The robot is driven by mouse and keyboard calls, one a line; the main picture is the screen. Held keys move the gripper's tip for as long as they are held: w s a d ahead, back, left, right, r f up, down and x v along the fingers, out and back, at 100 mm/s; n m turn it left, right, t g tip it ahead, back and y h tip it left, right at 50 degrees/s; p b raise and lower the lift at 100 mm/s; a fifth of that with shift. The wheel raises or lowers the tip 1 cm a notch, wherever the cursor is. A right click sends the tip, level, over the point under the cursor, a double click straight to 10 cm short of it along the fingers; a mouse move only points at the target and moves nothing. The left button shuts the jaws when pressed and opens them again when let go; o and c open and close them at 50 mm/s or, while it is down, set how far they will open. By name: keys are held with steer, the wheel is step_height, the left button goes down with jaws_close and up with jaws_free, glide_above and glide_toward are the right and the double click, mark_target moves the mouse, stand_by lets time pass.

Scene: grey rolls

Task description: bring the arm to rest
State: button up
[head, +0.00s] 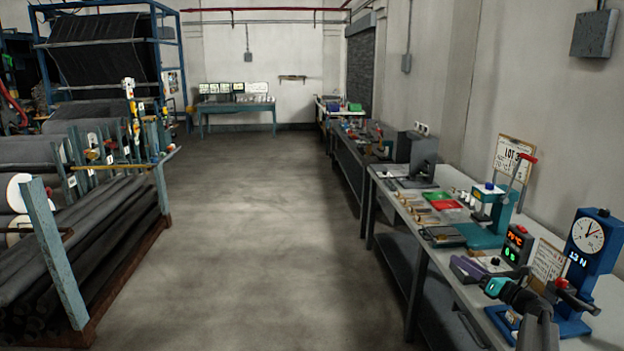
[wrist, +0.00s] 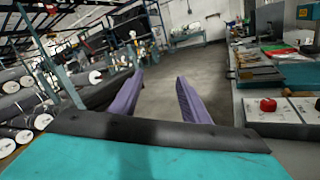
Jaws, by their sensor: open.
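My gripper (head: 462,270) shows at the lower right of the head view, with purple fingers and a teal body. It is above the near part of the workbench (head: 388,187), by the bench's aisle edge. In the wrist view my gripper (wrist: 160,78) has its two purple fingers spread apart with nothing between them. Past the fingers the wrist view shows bare concrete floor. My dark arm comes in from the bottom edge of the head view.
A blue dial gauge stand (head: 590,240), a red-and-green display box (head: 516,245) and a teal press (head: 489,220) stand on the bench near my gripper. A rack of dark grey rolls (head: 85,235) is on the left. The middle floor (head: 255,220) is clear.

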steer(key=w+a+f+m+h+b, duration=0.1)
steer(key=w+a+f+m+h, duration=0.2)
steer(key=a+f, duration=0.75)
steer(key=w+a+f+m+b, duration=0.1)
steer(key=w+a+f+m, duration=0.1)
steer(key=a+f+m, duration=0.65)
steer(key=s+a+f+m+g+h+b, duration=0.1)
steer(key=s+a+f+m+g+h, duration=0.2)
steer(key=a+f, duration=0.55)
steer(key=s+a+f+m+g+h+b, duration=0.1)
steer(key=s+a+f+m+h, duration=0.3)
steer(key=f, duration=0.8)
steer(key=s+a+f+m+g+b, duration=0.1)
steer(key=s+a+f+m+g, duration=0.25)
steer(key=s+f, duration=0.75)
steer(key=s+a+f+m+g, duration=0.2)
steer(key=s+f+m+g, duration=0.4)
steer(key=s, duration=0.8)
steer(key=s+a+r+m+g+y, duration=0.1)
steer(key=s+m+g, duration=0.3)
steer(key=s, duration=0.8)
steer(key=s+a+r+m+g+y, duration=0.1)
steer(key=s+m+g, duration=0.3)
steer(key=s, duration=0.8)
steer(key=shift+s+a+g, duration=0.15)
steer(key=shift+a+g, duration=0.3)
steer(key=shift+g, duration=0.1)
